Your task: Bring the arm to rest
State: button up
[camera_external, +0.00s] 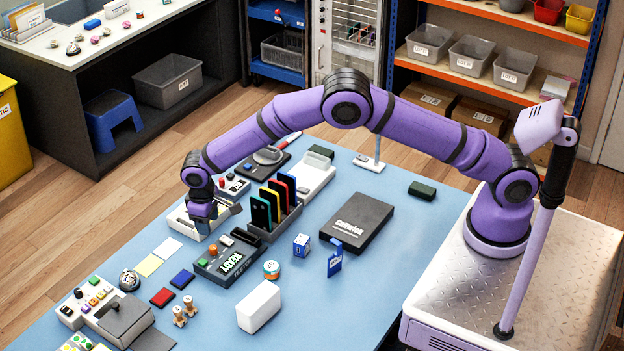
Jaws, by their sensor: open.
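My purple arm (425,125) reaches out from its base at the right, across the blue table, with its elbow raised. My gripper (203,222) points down at the far left of the reach, over a small pale device or tray (178,217). It is open, but the fingers are small and dark here. I cannot tell whether they touch anything.
A tester reading READY (232,262) lies just in front of my gripper. A black box (357,222), a white box (258,306), a small round tin (271,269) and a blue tag (335,259) stand on the table (400,245). The table's right part is mostly clear.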

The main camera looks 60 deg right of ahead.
jog(key=shift+r, duration=0.45)
jog(key=s+d+r+m+t, duration=0.1)
jog(key=s+d+r, duration=0.1)
jog(key=d+r, duration=0.6)
jog(key=s+d+r, duration=0.2)
jog(key=d+r, duration=0.2)
jog(key=r, duration=0.7)
jog(key=s+d+r+m+t+y, duration=0.1)
jog(key=s+d+r, duration=1.05)
jog(key=r, duration=0.25)
jog(key=s+d+r+t, duration=0.1)
jog(key=s+d+r, duration=0.1)
jog(key=s+d, duration=0.35)
jog(key=s+d+r+t, duration=0.1)
jog(key=s+d+r, duration=0.2)
jog(key=s, duration=0.6)
jog(key=s+d+f, duration=0.2)
jog(key=s, duration=0.6)
jog(key=s+d+f+m+t, duration=0.1)
jog(key=s+d, duration=0.2)
jog(key=s, duration=0.6)
jog(key=shift+s+f+m, duration=0.2)
jog(key=shift+f+m, duration=0.1)
jog(key=shift+f, duration=0.05)
